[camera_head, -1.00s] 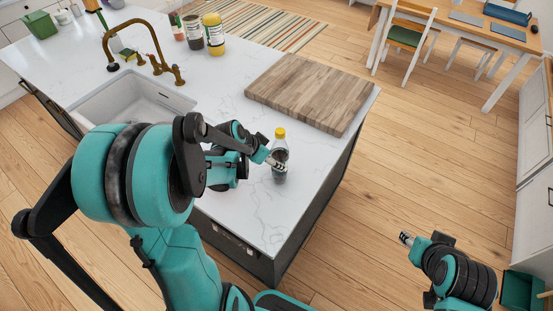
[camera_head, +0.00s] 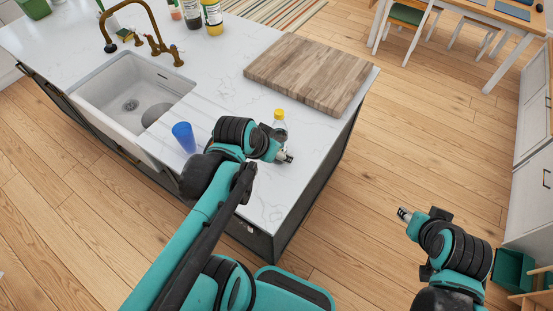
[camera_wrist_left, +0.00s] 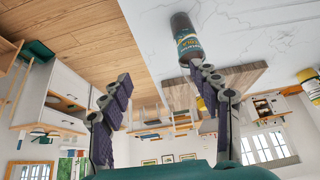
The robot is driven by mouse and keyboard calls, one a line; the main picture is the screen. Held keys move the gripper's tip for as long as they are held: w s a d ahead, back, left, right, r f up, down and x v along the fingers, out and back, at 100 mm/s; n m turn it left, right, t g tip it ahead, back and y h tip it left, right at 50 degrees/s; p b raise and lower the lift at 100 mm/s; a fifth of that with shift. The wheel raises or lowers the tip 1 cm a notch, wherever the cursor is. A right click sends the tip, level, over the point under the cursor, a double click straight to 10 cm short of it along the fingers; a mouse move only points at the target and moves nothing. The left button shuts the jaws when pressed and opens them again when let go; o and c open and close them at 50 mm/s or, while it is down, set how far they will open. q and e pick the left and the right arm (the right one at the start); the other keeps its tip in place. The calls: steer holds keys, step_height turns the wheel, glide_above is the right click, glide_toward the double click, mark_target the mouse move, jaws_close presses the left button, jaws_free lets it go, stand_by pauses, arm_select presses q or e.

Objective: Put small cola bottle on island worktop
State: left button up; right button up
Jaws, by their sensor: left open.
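The small cola bottle (camera_head: 279,124), dark with a yellow cap, stands upright on the white island worktop (camera_head: 215,95) near its right edge. Its lower part is hidden by my left gripper (camera_head: 286,158) in the head view. In the upside-down left wrist view the bottle (camera_wrist_left: 186,40) shows its label at top centre, behind one fingertip. My left gripper (camera_wrist_left: 160,100) is open with nothing between its fingers, beside the bottle. I cannot tell whether it touches. My right gripper (camera_head: 403,214) is over the floor, far from the bottle; its fingers are too small to judge.
A wooden cutting board (camera_head: 310,70) lies just behind the bottle. A blue cup (camera_head: 184,137) stands left of my left arm, near the sink (camera_head: 132,98). Jars (camera_head: 212,15) stand at the back. Clear worktop lies between the sink and the board.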

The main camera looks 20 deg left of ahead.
arm_select(q)
steer(key=shift+n+t+y, duration=0.3)
steer(key=shift+n+t, duration=0.2)
steer(key=shift+n, duration=0.3)
steer(key=s+d, duration=0.1)
steer(key=s+d+r, duration=0.1)
steer(key=s, duration=0.1)
steer(key=shift+s+d, duration=0.2)
step_height(320, 180, down, 15)
steer(key=b, duration=1.5)
